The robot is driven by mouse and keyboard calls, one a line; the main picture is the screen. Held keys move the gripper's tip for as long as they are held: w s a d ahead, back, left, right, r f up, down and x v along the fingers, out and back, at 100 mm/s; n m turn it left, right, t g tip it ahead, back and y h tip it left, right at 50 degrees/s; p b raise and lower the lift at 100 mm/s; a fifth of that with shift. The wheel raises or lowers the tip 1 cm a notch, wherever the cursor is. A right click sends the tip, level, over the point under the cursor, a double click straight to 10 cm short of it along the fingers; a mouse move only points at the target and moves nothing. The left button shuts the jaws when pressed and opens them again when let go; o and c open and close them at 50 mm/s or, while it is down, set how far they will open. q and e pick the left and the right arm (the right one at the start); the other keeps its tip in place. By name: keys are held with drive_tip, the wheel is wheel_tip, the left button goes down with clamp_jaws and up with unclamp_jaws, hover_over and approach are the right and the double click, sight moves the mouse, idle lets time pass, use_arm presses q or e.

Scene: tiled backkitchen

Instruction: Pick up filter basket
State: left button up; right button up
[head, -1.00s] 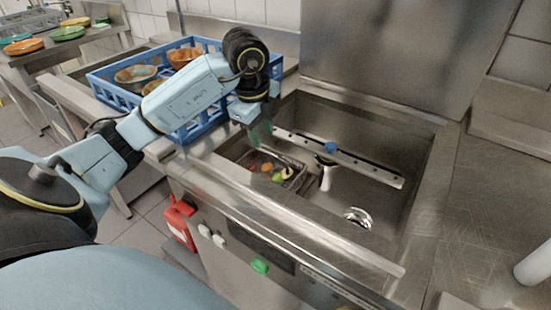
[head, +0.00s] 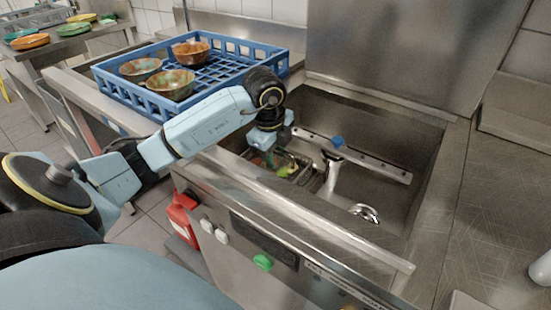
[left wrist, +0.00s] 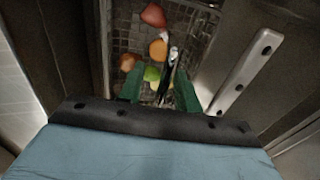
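The filter basket is a wire mesh basket in the left part of the sink. In the head view its right side (head: 312,180) shows, with the rest partly hidden by my left gripper (head: 268,160). In the left wrist view the mesh basket (left wrist: 128,35) lies below the gripper, with red, orange and green food pieces inside. My left gripper (left wrist: 160,90) has its two green fingers apart on either side of a thin metallic bar (left wrist: 170,72), with gaps to both fingers. Whether the fingertips touch the basket cannot be told. My right gripper is not in view.
The steel sink (head: 400,150) surrounds the basket; a perforated metal bar (head: 375,160) crosses it. A blue crate (head: 240,62) with bowls stands behind left.

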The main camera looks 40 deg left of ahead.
use_arm(q)
clamp_jaws()
drive_tip(key=shift+r, duration=0.2)
